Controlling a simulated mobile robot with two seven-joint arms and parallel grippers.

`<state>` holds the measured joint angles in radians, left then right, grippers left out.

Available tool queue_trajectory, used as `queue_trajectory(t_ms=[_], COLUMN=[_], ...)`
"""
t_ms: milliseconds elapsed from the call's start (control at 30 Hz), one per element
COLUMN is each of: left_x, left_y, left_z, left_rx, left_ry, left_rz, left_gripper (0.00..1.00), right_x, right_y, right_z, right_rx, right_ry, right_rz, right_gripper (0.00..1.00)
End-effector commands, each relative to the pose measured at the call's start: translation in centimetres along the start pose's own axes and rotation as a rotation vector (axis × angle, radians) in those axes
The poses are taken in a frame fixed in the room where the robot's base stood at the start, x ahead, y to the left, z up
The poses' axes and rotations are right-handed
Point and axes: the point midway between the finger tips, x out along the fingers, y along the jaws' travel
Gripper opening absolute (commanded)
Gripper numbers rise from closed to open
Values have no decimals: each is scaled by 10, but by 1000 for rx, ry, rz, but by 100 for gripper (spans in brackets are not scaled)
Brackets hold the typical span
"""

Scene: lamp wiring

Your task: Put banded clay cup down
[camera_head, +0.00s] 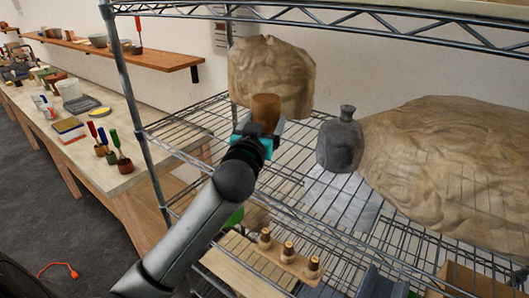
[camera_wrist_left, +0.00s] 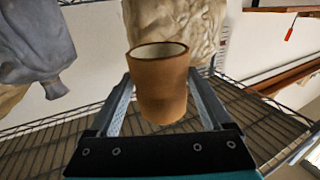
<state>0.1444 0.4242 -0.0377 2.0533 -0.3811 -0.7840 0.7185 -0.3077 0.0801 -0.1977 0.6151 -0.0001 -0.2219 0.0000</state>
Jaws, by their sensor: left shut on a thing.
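The banded clay cup (camera_head: 266,108) is brown and upright, over the wire shelf in front of a tan sack-like lump. My left gripper (camera_head: 262,130) is shut on it. In the left wrist view the cup (camera_wrist_left: 160,82) sits between the two fingers of the gripper (camera_wrist_left: 160,100), its open rim showing. I cannot tell whether its base touches the shelf. The wire shelf (camera_wrist_left: 60,135) also shows below the cup there. My right gripper is not in view.
A tan lump (camera_head: 270,65) stands behind the cup, and a grey jug-like thing (camera_head: 340,140) to its right. A larger tan lump (camera_head: 455,150) fills the right side. A shelf post (camera_head: 130,90) stands left of my arm. Bare wire shelf (camera_head: 190,125) lies left of the cup.

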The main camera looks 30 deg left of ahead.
Motion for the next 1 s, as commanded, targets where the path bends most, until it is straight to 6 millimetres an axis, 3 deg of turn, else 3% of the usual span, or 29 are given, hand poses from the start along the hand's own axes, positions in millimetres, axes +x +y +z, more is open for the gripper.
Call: queue_trajectory(t_ms=[100, 267, 533, 967, 1000], left_x=[0, 0, 0, 0, 0], left_y=[0, 0, 0, 0, 0], left_z=[24, 36, 74, 81, 82], left_rx=[1, -1, -1, -1, -1], left_ry=[0, 3, 1, 5, 1], left_rz=[0, -1, 0, 0, 0], left_gripper=[9, 9, 9, 9, 84], right_x=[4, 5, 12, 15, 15], right_y=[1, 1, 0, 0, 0], right_z=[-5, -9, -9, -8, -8], right_rx=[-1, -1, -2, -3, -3], right_ry=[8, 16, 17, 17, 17], right_rz=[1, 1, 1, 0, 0], right_gripper=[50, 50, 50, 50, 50])
